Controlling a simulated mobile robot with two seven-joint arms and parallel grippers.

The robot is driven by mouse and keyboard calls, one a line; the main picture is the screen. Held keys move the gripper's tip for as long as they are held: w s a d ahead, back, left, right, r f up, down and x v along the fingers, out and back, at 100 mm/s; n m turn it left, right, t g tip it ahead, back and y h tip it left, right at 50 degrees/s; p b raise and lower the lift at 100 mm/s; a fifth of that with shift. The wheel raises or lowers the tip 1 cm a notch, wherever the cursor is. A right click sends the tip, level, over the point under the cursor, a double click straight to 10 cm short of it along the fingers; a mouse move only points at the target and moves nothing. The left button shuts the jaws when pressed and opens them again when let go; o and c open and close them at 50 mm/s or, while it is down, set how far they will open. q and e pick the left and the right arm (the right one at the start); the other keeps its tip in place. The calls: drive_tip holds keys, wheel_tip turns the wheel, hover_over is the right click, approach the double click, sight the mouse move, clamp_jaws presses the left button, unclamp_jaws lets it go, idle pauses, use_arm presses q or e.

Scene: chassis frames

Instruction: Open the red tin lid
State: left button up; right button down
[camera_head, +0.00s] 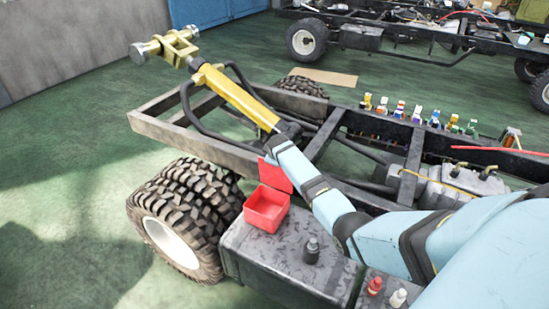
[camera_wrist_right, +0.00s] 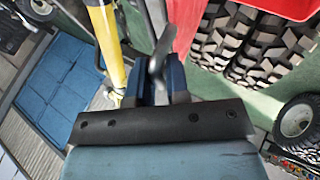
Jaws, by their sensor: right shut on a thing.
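The red tin (camera_head: 266,210) is an open-topped box on the dark chassis box beside the big tyre in the head view. Its red lid (camera_head: 274,175) stands raised at the tin's back edge, and the tin's inside shows. My right arm comes in from the right and ends close to the lid; its fingers cannot be made out there. In the right wrist view my right gripper (camera_wrist_right: 165,80) is shut at the edge of a red panel (camera_wrist_right: 250,6), which looks like the lid. The exact contact is blurred. My left gripper is not in view.
A dark bottle (camera_head: 311,250) stands right of the tin, with small red (camera_head: 374,286) and white (camera_head: 397,298) bottles farther right. A yellow cylinder (camera_head: 237,98) rises beyond the lid. Several small coloured parts line the far frame rail. Open green floor lies left.

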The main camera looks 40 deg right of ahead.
drive_tip(key=shift+w+r, duration=0.1)
drive_tip(key=c, duration=1.4)
unclamp_jaws()
drive_tip(key=shift+o, duration=1)
drive_tip(key=shift+w+a+f, duration=0.1)
drive_tip(key=shift+f, duration=0.1)
drive_tip(key=v, duration=1.4)
